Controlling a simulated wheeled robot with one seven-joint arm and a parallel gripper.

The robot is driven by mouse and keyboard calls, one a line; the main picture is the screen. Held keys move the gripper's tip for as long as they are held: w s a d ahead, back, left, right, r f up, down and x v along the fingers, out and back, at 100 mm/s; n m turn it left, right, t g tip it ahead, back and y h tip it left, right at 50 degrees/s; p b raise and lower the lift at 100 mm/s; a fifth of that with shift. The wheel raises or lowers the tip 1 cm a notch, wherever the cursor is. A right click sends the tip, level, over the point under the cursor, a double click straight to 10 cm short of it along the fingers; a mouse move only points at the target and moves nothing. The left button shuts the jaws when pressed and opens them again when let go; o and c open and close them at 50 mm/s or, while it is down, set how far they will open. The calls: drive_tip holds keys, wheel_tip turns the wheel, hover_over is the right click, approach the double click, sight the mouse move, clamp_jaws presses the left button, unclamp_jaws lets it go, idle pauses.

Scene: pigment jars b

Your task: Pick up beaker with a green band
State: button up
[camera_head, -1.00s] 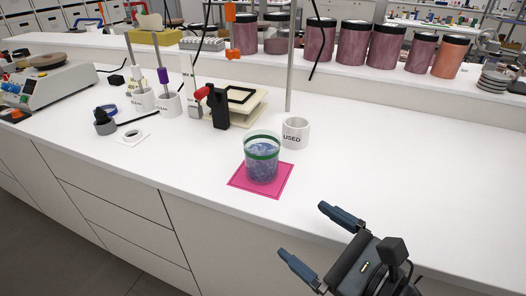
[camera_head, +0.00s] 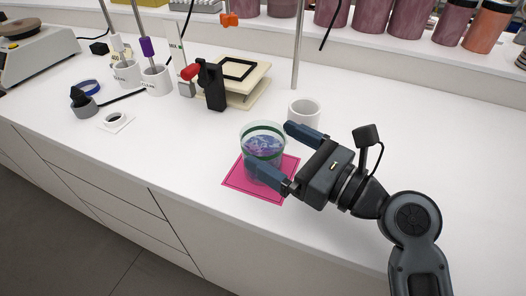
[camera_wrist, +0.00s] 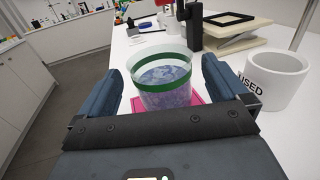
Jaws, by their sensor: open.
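The clear beaker with a green band (camera_head: 262,144) holds a bluish-purple content and stands upright on a pink mat (camera_head: 238,181). My gripper (camera_head: 274,150) is open, with one finger on the near side of the beaker and the other toward its far right side. In the wrist view the beaker (camera_wrist: 161,80) sits between the two spread fingers, ahead of the palm. Gaps show on both sides there, so it is not gripped. The near finger hides part of the beaker's lower side in the head view.
A white cup marked USED (camera_wrist: 275,80) stands close to the right finger in the wrist view. A cream press-like stand (camera_head: 236,85) and a black clamp with a red knob (camera_head: 210,84) stand behind the beaker. The counter's front left is clear.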

sight(247, 129)
drive_tip(key=shift+x, duration=1.95)
drive_tip(key=shift+c, duration=0.3)
drive_tip(key=c, duration=1)
drive_tip(key=shift+c, duration=0.4)
drive_tip(key=shift+r, duration=0.2)
